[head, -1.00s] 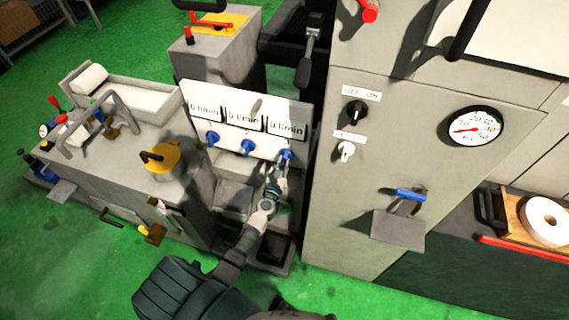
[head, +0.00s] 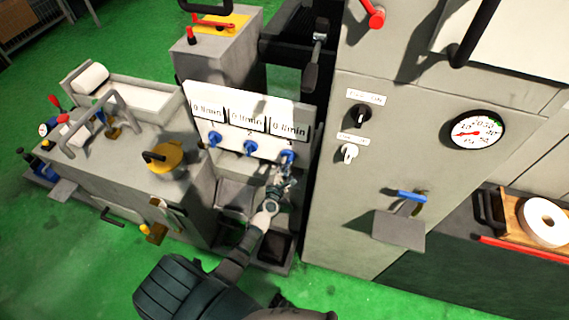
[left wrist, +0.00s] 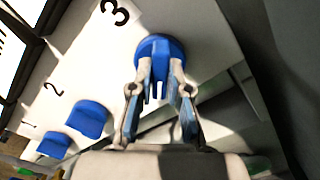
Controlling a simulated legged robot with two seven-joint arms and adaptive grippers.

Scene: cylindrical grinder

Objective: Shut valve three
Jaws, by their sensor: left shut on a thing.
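Valve three is a blue knob (head: 287,156) under the number 3 on a white panel (head: 232,146), the rightmost of three blue knobs. My left gripper (head: 283,172) reaches up to it from below. In the left wrist view valve three (left wrist: 160,52) sits between the fingers of my left gripper (left wrist: 158,92), which are shut on its handle. The display above it reads 0 l/min. Valve two (head: 250,148) and valve one (head: 215,139) are to the left, untouched. My right gripper is not in view.
A tall grey cabinet (head: 355,220) with a gauge (head: 477,131) and a blue-handled lever (head: 412,196) stands close on the right. A machine bench with a yellow cap (head: 167,157) is on the left. Green floor (head: 85,235) is free in front.

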